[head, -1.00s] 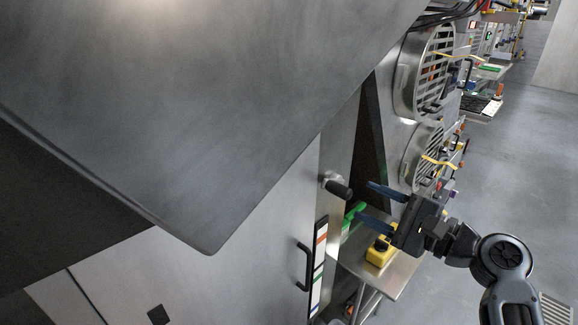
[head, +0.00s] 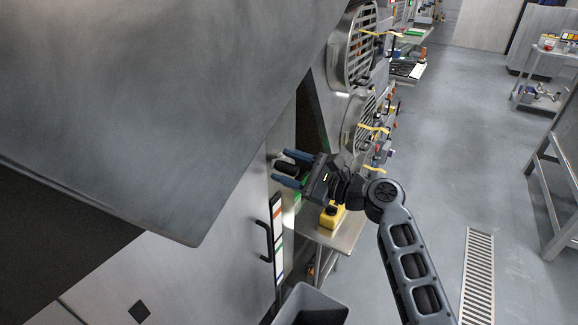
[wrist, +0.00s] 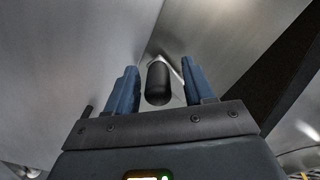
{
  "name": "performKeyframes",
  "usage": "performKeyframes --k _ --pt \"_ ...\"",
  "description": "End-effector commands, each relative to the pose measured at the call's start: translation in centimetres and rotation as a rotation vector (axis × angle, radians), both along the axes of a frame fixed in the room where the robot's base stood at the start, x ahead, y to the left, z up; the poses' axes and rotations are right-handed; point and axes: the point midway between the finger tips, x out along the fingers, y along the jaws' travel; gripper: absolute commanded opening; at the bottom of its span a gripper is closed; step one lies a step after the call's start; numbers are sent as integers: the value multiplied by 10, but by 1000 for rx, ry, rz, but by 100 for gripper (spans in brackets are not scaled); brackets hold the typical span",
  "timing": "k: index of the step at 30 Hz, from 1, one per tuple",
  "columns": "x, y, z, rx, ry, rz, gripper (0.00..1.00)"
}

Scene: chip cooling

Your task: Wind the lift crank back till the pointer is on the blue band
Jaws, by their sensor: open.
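The lift crank's black handle (head: 285,167) sticks out from the steel cabinet side, and its grip also shows in the wrist view (wrist: 158,84). My gripper (head: 276,168) is open, with one blue finger on each side of the grip. In the wrist view the fingers (wrist: 160,68) straddle the grip with gaps on both sides. The crank's arm is mostly hidden. Below the crank is an upright white scale strip (head: 279,228) with coloured bands, orange near its top. I cannot make out the pointer or clearly tell which band it is at.
A large sloping steel panel (head: 150,110) overhangs the left. A black pull handle (head: 265,241) stands beside the strip. A yellow box (head: 331,215) sits on a low steel shelf behind my gripper. A grey bin (head: 312,306) stands below. Open floor lies to the right.

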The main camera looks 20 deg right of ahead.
Motion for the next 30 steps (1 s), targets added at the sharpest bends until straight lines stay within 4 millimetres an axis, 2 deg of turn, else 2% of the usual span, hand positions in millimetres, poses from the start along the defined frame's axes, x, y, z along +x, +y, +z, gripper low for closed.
performKeyframes --k 7,23,30 --pt "1 1 0 0 0 0 53" --pt "1 0 0 0 -2 -2 2" --pt "1 -1 0 -8 -8 -4 0"
